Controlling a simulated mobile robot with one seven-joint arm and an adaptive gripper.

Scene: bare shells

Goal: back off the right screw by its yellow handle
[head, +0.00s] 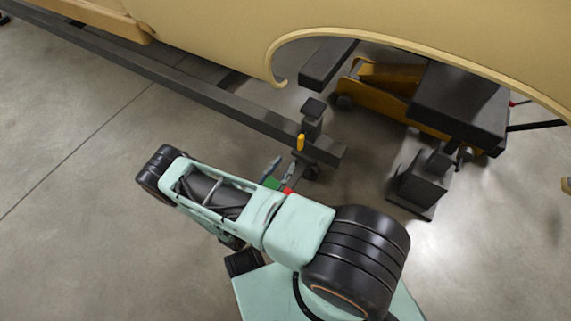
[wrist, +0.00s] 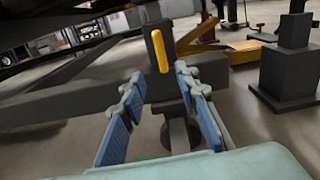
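The yellow handle (head: 301,142) is a short upright bar on the dark screw post (head: 312,112) near the end of the dark beam under the car body. In the wrist view the yellow handle (wrist: 160,52) stands nearly upright, tilted slightly, just beyond my fingertips and between their lines. My gripper (wrist: 157,82) is open and empty, with blue-padded fingers on either side. In the head view my gripper (head: 281,168) is just in front of the handle, partly hidden by my arm. Whether a finger touches the handle cannot be told.
The dark beam (head: 200,92) runs under the tan car body (head: 210,30). A dark block stand (head: 418,187) stands to the right on the floor, with a yellow jack (head: 385,75) behind it. The concrete floor (head: 80,200) at left is clear.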

